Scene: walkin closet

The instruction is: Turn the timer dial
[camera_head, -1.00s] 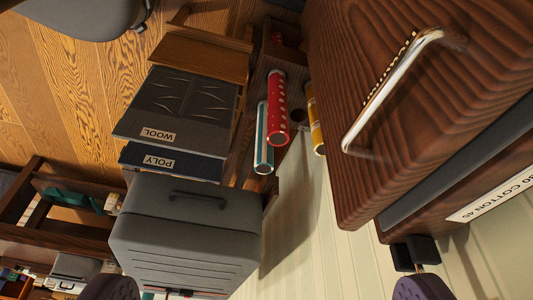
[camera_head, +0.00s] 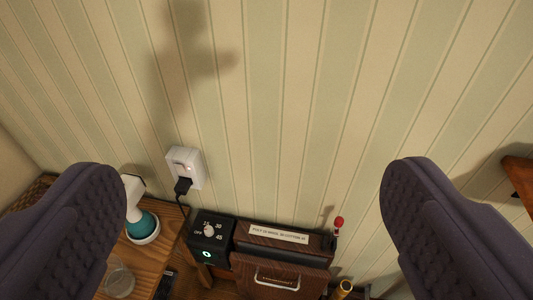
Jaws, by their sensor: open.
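The timer dial (camera_head: 209,230) is a small pale knob on top of a black box (camera_head: 196,249), low and left of centre. White marks around it include OFF, 30 and 45. A small green light glows on the box's front. My gripper (camera_head: 250,172) is open and empty, one dark ridged finger at each side of the view. The dial lies between and beyond the fingers, nearer the left one, and nothing touches it.
A dark wooden unit (camera_head: 283,262) with a label and metal handle adjoins the box's right. A red-topped lever (camera_head: 338,222) stands at its right. A white wall socket (camera_head: 184,166) holds a black plug. A teal-and-white object (camera_head: 142,226) and a glass (camera_head: 119,279) stand left. Striped wall lies behind.

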